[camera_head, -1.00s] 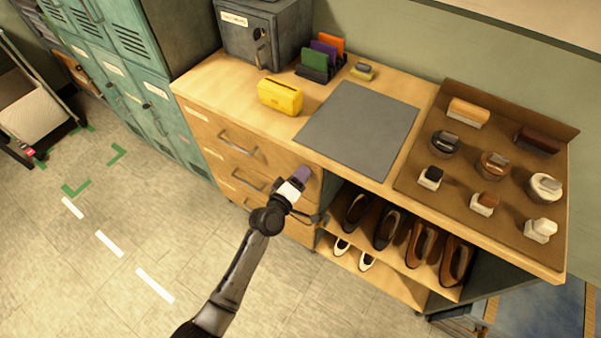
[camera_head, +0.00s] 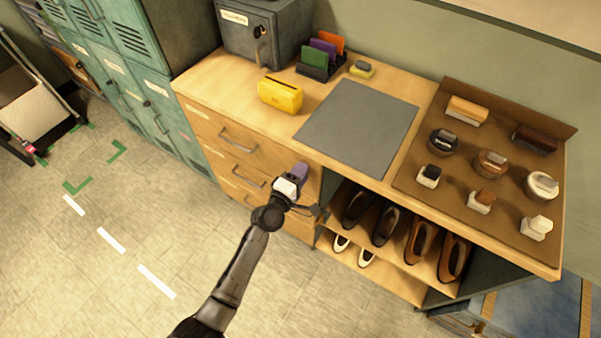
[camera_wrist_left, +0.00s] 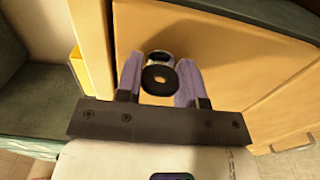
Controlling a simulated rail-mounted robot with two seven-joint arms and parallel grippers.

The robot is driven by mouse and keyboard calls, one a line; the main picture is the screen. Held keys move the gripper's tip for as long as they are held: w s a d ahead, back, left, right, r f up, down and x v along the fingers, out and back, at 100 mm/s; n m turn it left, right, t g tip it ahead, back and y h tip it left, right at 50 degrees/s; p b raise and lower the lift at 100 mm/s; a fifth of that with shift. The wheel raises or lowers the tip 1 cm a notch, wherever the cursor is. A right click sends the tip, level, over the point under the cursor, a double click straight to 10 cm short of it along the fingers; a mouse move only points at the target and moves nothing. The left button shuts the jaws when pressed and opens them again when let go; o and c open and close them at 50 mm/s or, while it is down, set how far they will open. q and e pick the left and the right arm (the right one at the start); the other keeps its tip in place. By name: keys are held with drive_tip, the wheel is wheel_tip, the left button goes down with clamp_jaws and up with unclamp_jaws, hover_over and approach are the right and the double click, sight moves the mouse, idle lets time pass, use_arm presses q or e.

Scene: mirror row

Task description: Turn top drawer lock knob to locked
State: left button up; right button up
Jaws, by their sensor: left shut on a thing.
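The top drawer (camera_head: 268,149) of the wooden cabinet is closed, with a metal bar handle (camera_head: 237,140). My left gripper (camera_head: 301,170) is at the upper right part of this drawer front. In the left wrist view its purple fingers (camera_wrist_left: 158,70) are on both sides of a dark round lock knob (camera_wrist_left: 159,79), shut on it. A shiny metal part shows just beyond the knob. The head view hides the knob behind the gripper, and I cannot read its lock position. My right gripper is not in view.
A yellow box (camera_head: 280,96) and a grey mat (camera_head: 358,126) lie on the cabinet top. A brown tray (camera_head: 405,178) with brushes and tins is to the right. Open shelves with shoes (camera_head: 388,226) are right of the drawers.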

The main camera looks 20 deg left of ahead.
use_arm(q)
drive_tip(key=o, duration=0.9)
drive_tip(key=shift+o, duration=0.2)
drive_tip(key=shift+s, duration=0.1)
drive_tip(key=s+a, duration=0.2)
drive_tip(key=s, duration=1.1)
drive_tip(key=shift+s+a+p, duration=0.2)
drive_tip(key=shift+a+p, duration=0.1)
drive_tip(key=shift+a, duration=0.05)
